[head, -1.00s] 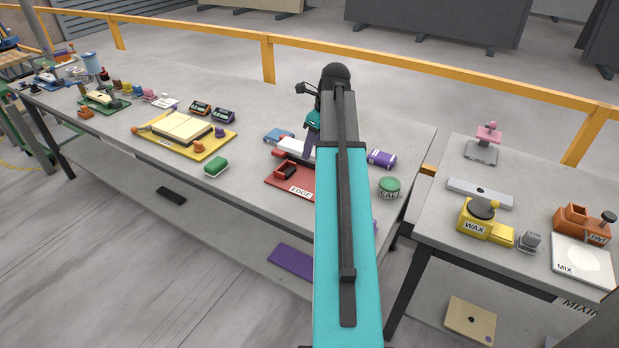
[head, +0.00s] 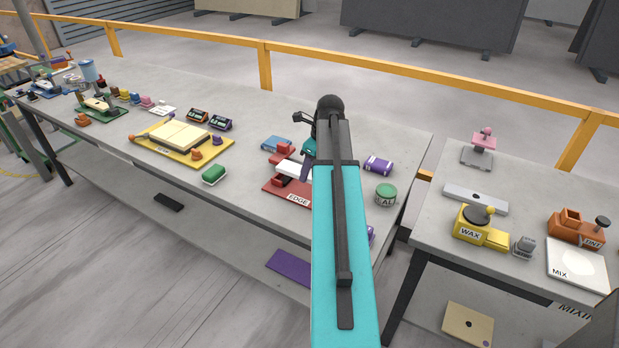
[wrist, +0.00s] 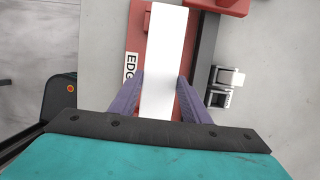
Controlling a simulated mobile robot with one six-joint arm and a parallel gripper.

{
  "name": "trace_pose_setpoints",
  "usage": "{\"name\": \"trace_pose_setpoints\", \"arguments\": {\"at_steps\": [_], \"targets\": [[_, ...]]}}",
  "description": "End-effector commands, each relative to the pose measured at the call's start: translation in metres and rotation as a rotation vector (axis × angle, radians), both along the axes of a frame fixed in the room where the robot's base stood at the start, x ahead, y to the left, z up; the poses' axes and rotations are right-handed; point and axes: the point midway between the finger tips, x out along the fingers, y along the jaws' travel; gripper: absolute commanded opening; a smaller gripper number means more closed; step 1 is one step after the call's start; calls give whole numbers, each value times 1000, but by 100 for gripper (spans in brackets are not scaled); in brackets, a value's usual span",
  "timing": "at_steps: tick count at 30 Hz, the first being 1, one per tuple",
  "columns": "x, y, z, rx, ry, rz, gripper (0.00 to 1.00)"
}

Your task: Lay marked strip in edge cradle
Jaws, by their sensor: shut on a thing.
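A plain white strip (wrist: 165,50) lies between the purple fingers of my gripper (wrist: 160,82) in the wrist view. My gripper is shut on it; no mark shows on the visible face. The red edge cradle (wrist: 138,25), with a white "EDGE" label, is directly below and around the strip, with a red block at its far end. In the head view the strip (head: 290,168) shows over the cradle (head: 273,190), left of my gripper (head: 304,172). My arm hides the cradle's right part. I cannot tell whether the strip touches the cradle.
A purple box (head: 379,166) and a green tin (head: 386,194) stand to the right. A green block (head: 214,175) and a yellow tray (head: 155,150) are to the left. A small grey-white item (wrist: 225,85) sits beside the cradle.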

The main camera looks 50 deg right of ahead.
Motion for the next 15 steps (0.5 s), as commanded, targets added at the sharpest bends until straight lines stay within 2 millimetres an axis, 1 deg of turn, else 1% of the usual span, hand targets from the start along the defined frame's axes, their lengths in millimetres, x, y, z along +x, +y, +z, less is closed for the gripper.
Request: {"name": "trace_pose_setpoints", "arguments": {"at_steps": [5, 15], "targets": [[0, 0, -2, 0, 0, 0, 2], [0, 1, -29, 2, 0, 1, 2]]}}
